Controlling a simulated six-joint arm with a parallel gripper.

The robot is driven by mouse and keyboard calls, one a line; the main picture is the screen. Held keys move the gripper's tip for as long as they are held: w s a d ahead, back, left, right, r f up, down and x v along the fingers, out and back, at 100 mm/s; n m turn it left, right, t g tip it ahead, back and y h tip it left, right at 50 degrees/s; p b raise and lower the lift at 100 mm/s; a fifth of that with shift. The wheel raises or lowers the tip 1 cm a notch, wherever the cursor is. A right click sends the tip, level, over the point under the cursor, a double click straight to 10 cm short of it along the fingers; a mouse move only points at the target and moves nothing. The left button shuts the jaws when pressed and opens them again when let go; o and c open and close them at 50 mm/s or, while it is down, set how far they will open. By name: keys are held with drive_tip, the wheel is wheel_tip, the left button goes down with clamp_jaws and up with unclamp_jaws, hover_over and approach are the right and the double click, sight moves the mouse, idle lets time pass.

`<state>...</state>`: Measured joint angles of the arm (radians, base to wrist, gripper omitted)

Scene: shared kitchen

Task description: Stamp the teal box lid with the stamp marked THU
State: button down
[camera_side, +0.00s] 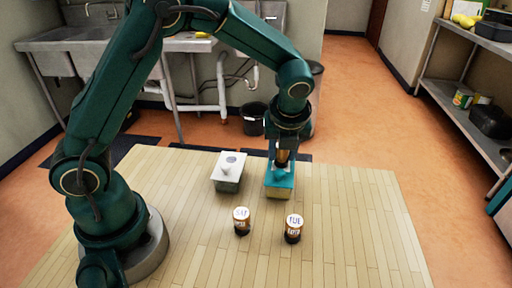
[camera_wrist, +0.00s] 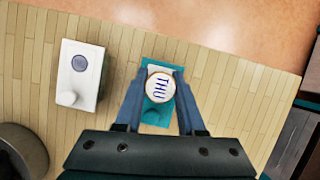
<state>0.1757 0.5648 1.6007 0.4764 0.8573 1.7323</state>
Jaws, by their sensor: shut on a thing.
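My gripper (camera_wrist: 160,80) is shut on the stamp marked THU (camera_wrist: 159,88), which has a white round top with dark letters. In the side view my gripper (camera_side: 283,157) points down over the box with the teal lid (camera_side: 279,182). In the wrist view the teal lid (camera_wrist: 155,117) shows around the stamp, with a pale patch partly hidden behind it. The stamp looks upright and very close to the lid; I cannot tell whether its underside touches. The lid surface under the stamp is hidden.
A white-lidded box (camera_side: 229,172) stands left of the teal one; its lid has a knob and a dark round mark (camera_wrist: 80,63). Stamps marked SAT (camera_side: 241,220) and TUE (camera_side: 293,228) stand nearer the side camera. The wooden table (camera_side: 350,225) is clear at right.

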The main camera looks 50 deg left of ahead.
idle(0.5)
drive_tip(key=shift+r, duration=3.45)
drive_tip(key=shift+a, duration=0.35)
drive_tip(key=s+r+n+g+h, duration=0.2)
drive_tip(key=s+n+g, duration=0.1)
drive_tip(key=n, duration=0.9)
drive_tip(key=s+a+r+n+g+h, duration=0.1)
drive_tip(key=s+r+n+g, duration=0.2)
drive_tip(key=n, duration=1)
drive_tip(key=s+g, duration=0.1)
drive_tip(key=s, duration=0.2)
drive_tip(key=shift+a+h, duration=0.25)
drive_tip(key=shift+h, duration=0.15)
